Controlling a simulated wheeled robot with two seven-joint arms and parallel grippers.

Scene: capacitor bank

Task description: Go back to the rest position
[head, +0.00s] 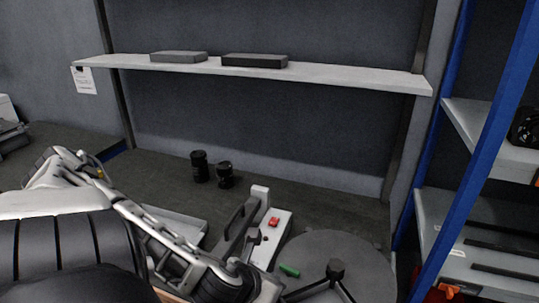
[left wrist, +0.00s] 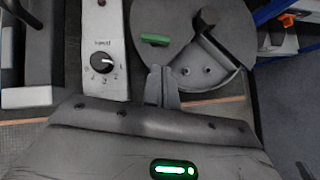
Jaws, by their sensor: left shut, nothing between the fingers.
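My left arm comes in from the left in the head view and reaches over the front of the bench. My left gripper (left wrist: 163,84) is shut and empty in the left wrist view; its fingertips point at the near edge of a round grey disc (left wrist: 222,20). In the head view its fingertips cannot be made out clearly. A small green piece (left wrist: 155,39) lies on the disc, just beyond the fingertips and apart from them. My right gripper is in neither view.
A light control panel (head: 283,236) with a red switch (head: 273,222) and a black knob (left wrist: 102,62) stands beside the disc. Two black cylinders (head: 199,166) (head: 225,174) stand on the dark bench (head: 290,193). A shelf (head: 330,75) hangs above; a blue-post rack (head: 480,160) is right.

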